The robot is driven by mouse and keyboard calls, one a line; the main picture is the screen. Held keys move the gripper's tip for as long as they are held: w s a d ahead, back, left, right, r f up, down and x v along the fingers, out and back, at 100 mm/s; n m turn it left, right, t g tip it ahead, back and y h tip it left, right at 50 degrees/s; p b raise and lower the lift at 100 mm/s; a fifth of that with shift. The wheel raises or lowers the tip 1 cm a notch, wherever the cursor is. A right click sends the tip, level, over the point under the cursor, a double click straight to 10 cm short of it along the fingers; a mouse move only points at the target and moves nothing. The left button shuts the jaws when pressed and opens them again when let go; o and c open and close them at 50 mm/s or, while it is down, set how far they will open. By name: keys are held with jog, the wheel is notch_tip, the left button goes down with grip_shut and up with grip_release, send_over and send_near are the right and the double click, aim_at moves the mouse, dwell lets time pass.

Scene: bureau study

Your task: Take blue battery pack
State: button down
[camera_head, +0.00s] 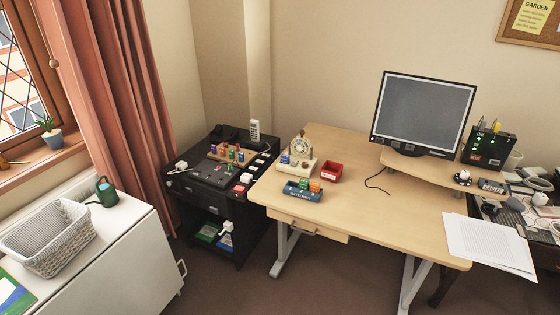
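A small blue block (285,159), which looks like the blue battery pack, sits at the left end of a cream device (303,168) with a round dial on the wooden desk. In front of it is a blue holder (303,194) with pale lettering on its front. A green block (304,183) and an orange block (315,185) stand in this holder. The blocks are too small to read any marking. My gripper is not in view.
A red bin (331,172) stands right of the cream device. A monitor (423,111), a black cable (377,181) and papers (489,242) are farther right. A black cabinet (224,190) crowded with small items adjoins the desk's left side. The desk's middle front is clear.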

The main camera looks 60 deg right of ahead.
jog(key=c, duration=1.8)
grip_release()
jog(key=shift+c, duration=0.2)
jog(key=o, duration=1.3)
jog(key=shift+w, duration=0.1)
